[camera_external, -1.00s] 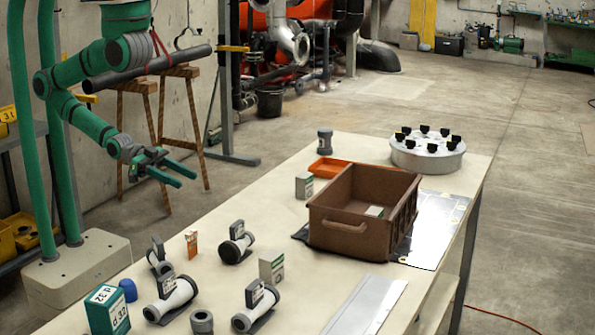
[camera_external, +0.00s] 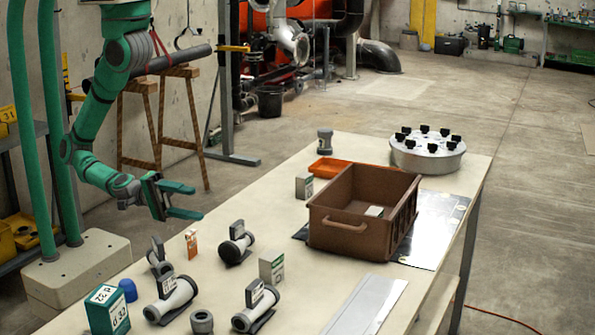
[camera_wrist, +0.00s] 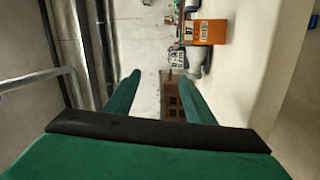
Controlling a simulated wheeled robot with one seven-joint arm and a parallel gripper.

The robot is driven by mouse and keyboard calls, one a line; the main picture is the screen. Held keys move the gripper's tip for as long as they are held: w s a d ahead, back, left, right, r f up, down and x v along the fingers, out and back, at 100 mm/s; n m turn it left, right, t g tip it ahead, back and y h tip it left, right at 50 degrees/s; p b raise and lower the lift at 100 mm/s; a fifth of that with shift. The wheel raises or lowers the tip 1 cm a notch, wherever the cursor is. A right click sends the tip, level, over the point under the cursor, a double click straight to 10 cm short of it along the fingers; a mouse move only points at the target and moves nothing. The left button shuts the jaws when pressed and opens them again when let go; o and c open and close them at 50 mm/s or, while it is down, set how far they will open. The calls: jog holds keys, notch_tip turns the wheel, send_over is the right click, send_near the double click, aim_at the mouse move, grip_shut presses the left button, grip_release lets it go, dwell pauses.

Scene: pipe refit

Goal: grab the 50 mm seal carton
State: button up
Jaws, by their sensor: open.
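Several cartons show, and I cannot read which one is marked 50 mm. In the external view a small orange-and-white carton (camera_external: 192,243) stands near the table's left edge; it also shows in the wrist view (camera_wrist: 206,32), right of my fingers. A pale carton with green (camera_external: 271,266) stands among the pipe fittings. Another pale carton (camera_external: 304,186) stands behind the crate, and one lies low inside it (camera_external: 374,211). A teal-and-white carton (camera_external: 106,310) at the front reads "d 32". My gripper (camera_external: 197,201) is open and empty, in the air beyond the table's left edge, apart from every carton.
A brown crate (camera_external: 340,226) stands mid-table, with an orange tray (camera_external: 327,166) and a round flange with black knobs (camera_external: 428,153) behind it. Grey-and-white pipe fittings (camera_external: 236,246) crowd the near half. A flat metal plate (camera_external: 366,306) lies at front right.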

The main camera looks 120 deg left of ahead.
jog(key=w+a+r+m+h, duration=0.15)
jog(key=w+m, duration=0.25)
jog(key=w, duration=0.7)
jog(key=w+a+r+m+h, duration=0.1)
jog(key=w+r+m+h, duration=0.3)
jog(key=w, duration=0.7)
jog(key=w+d+r+m+g+h, duration=0.1)
jog(key=w+d+m+g+h, duration=0.15)
jog(key=d+m+g, duration=0.7)
jog(key=w+d+m+g+h, duration=0.2)
jog(key=d+m+h, duration=0.3)
jog(key=d, duration=0.9)
jog(key=m+g+y, duration=0.8)
jog(key=m+y, duration=0.3)
jog(key=y, duration=0.4)
send_over(271, 254)
jog(key=shift+w+d+f, duration=0.1)
jog(key=shift+d+f, duration=0.25)
jog(key=shift+f, duration=0.35)
jog(key=shift+a+f, duration=0.3)
jog(key=shift+f, duration=5.05)
